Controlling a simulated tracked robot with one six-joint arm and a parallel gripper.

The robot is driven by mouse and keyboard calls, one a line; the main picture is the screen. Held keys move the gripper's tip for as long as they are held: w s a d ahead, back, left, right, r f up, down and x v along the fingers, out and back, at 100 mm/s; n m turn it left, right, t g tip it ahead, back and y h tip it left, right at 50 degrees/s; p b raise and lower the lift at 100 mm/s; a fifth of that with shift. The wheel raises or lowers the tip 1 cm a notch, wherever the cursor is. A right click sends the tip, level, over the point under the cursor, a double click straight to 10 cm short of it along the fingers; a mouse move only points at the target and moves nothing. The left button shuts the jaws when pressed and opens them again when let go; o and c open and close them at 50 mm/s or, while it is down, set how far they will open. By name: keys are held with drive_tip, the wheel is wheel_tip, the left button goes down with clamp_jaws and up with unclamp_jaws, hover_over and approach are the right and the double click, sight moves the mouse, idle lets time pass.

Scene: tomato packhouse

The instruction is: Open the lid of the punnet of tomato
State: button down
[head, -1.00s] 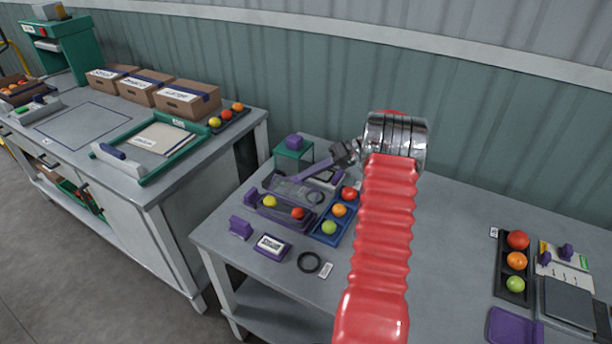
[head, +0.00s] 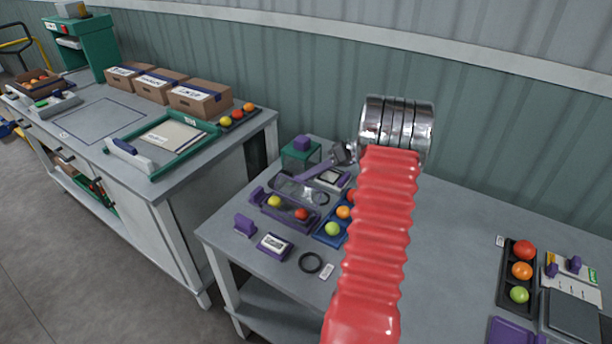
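The punnet (head: 288,221) is a purple tray near the left end of the right bench, with a yellow and a red tomato in it. A clear lid (head: 292,186) shows at its back edge, seemingly tilted up and back; its exact angle is hard to tell. My gripper (head: 342,153) is behind and to the right of the punnet, largely hidden by my wrist and red sleeve. A purple bar (head: 314,171) runs from near it down toward the lid. I cannot tell whether the gripper is shut or touches the lid.
A blue tray (head: 321,238) of tomatoes stands right of the punnet. A purple block (head: 245,225), a labelled box (head: 274,247) and a black ring (head: 311,263) lie in front. A green stand (head: 301,153) is behind. A black tomato tray (head: 509,293) is far right.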

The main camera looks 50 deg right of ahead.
drive_tip(key=shift+w+a, duration=0.1)
drive_tip(key=c, duration=2)
unclamp_jaws()
drive_tip(key=v, duration=1.3)
drive_tip(key=shift+s+d+r, duration=0.2)
drive_tip(key=shift+s+d, duration=0.05)
